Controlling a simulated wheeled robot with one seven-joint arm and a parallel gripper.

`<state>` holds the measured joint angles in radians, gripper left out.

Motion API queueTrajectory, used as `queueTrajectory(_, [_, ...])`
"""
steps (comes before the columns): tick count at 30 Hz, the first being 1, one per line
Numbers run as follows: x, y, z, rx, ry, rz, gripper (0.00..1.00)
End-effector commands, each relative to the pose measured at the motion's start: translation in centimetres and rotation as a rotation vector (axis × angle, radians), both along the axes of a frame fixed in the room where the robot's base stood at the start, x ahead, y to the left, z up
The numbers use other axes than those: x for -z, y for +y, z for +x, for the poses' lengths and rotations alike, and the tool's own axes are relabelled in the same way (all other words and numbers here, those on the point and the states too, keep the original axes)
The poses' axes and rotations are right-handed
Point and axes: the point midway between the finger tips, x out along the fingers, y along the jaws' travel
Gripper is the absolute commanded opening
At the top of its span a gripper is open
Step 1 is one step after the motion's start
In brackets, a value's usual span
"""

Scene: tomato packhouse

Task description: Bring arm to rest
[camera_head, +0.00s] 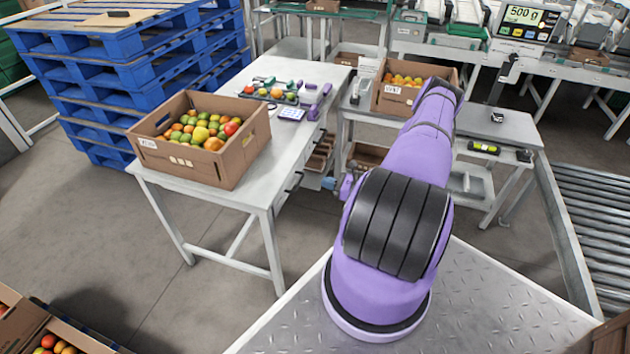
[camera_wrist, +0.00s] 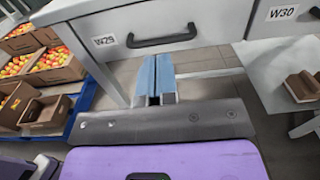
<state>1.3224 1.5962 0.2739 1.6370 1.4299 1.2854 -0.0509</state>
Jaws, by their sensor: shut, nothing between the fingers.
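My purple arm rises from the metal deck of my base in the head view, and its upper part reaches away from the camera. My gripper (camera_wrist: 155,76) shows in the wrist view with its two blue fingers side by side, shut and empty. It points at the front of a white drawer (camera_wrist: 163,27) labelled W29 with a dark handle. A small part of my gripper (camera_head: 329,183) also shows in the head view, low beside the worktable (camera_head: 210,193). The rest of it is hidden behind my arm.
A cardboard box of mixed tomatoes (camera_head: 145,150) stands on the worktable. Another box (camera_head: 392,98) stands on the bench behind my arm. Blue pallets (camera_head: 110,75) are stacked at left; a roller conveyor (camera_head: 598,205) runs at right.

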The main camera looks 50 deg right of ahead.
Motion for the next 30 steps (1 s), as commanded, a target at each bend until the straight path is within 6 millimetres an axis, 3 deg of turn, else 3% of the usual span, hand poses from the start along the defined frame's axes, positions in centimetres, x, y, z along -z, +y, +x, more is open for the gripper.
queueTrajectory(6, [0.0, -0.5, -1.3, -0.001, 0.000, 0.000, 0.00])
queueTrajectory(14, [-0.1, -0.5, -1.3, -0.005, 0.000, -0.002, 0.00])
queueTrajectory(17, [-1.2, -0.5, -0.8, -0.033, 0.000, -0.023, 0.00])
queueTrajectory(20, [-3.5, -0.3, 0.3, -0.103, 0.001, -0.072, 0.00])
queueTrajectory(30, [-14.9, 3.1, 4.5, -0.446, 0.004, -0.320, 0.00])
